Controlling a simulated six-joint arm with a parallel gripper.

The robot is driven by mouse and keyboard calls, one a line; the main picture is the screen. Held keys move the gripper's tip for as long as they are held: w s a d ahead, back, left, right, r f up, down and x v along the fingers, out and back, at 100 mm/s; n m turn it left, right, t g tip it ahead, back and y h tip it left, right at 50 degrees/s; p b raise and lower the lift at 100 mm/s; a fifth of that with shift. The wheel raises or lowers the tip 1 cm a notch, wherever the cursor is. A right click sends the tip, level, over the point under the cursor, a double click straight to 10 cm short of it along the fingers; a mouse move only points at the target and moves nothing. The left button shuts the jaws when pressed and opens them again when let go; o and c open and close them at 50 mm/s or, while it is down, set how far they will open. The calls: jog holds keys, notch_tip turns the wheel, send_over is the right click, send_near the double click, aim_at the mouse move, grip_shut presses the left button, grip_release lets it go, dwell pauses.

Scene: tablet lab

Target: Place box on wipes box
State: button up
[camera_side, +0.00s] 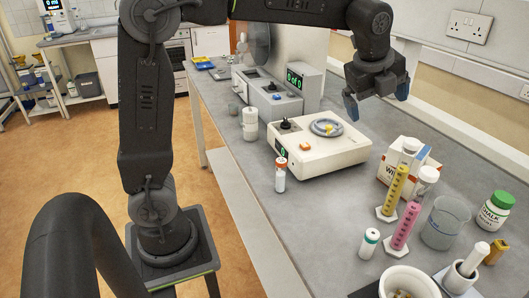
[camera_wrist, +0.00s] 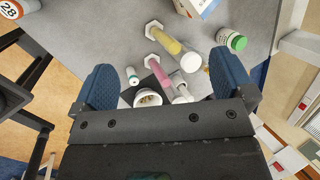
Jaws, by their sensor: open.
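My gripper (camera_side: 377,98) is open and empty, hanging above the bench behind the white device. In the wrist view its blue fingers (camera_wrist: 163,72) are spread wide with nothing held between them. The white and orange wipes box (camera_side: 393,170) stands on the bench, below and right of my gripper, partly hidden by the yellow cylinder. A corner of it shows at the top of the wrist view (camera_wrist: 196,6).
A yellow cylinder (camera_side: 395,189), a pink cylinder (camera_side: 405,228), a glass beaker (camera_side: 445,225), a green-capped bottle (camera_side: 494,212) and a mortar (camera_side: 465,277) crowd the right side. The white device (camera_side: 335,152) stands left of the wipes box. Some bare bench lies between them.

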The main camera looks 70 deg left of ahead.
jog(key=s+f+n, duration=0.3)
jog(key=s+n, duration=0.7)
jog(key=s, duration=0.2)
jog(key=s+f+n+t+h, duration=0.1)
jog(key=s+f+n, duration=0.3)
jog(key=s+n, duration=0.6)
jog(key=s, duration=0.2)
jog(key=shift+s+a, duration=0.2)
jog(key=shift+s, duration=0.1)
